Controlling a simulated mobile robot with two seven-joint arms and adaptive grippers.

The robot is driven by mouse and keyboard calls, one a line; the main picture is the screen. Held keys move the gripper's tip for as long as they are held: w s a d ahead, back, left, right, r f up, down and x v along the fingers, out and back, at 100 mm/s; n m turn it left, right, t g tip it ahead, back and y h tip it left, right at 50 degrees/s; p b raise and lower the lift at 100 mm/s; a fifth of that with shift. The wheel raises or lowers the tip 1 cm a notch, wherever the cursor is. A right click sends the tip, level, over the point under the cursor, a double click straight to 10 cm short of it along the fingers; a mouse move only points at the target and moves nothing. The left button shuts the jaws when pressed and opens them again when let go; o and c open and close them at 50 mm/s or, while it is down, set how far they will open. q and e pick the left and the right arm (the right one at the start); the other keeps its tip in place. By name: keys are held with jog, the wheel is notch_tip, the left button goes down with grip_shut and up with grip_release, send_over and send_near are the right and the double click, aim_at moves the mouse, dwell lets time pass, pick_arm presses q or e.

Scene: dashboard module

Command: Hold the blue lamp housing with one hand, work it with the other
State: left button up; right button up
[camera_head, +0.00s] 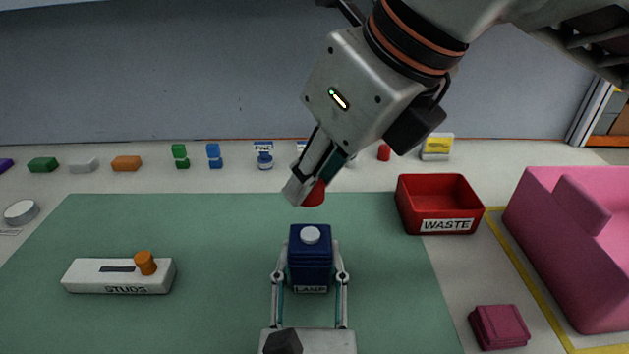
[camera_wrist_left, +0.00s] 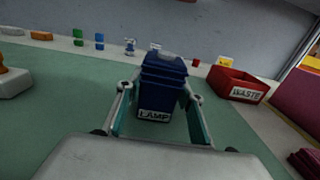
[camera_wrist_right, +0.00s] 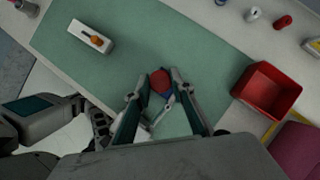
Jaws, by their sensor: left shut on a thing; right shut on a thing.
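The blue lamp housing (camera_head: 309,265), labelled LAMP, stands upright on or just above the green mat, with a pale round piece (camera_head: 310,235) on its top. My left gripper (camera_head: 310,278) is shut on its sides; the left wrist view shows the housing (camera_wrist_left: 162,88) between the fingers. My right gripper (camera_head: 305,190) is shut on a red round piece (camera_head: 315,194) and holds it above the housing, apart from it. In the right wrist view the red piece (camera_wrist_right: 160,80) hides most of the housing.
A white STUDS block (camera_head: 118,277) with an orange knob (camera_head: 145,263) lies left on the green mat (camera_head: 210,230). A red WASTE bin (camera_head: 438,205), a pink module (camera_head: 580,245) and a dark pink block (camera_head: 499,327) are on the right. Several small parts line the back.

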pick_arm(q)
jog(key=o, duration=1.5)
jog(key=shift+o, duration=0.2)
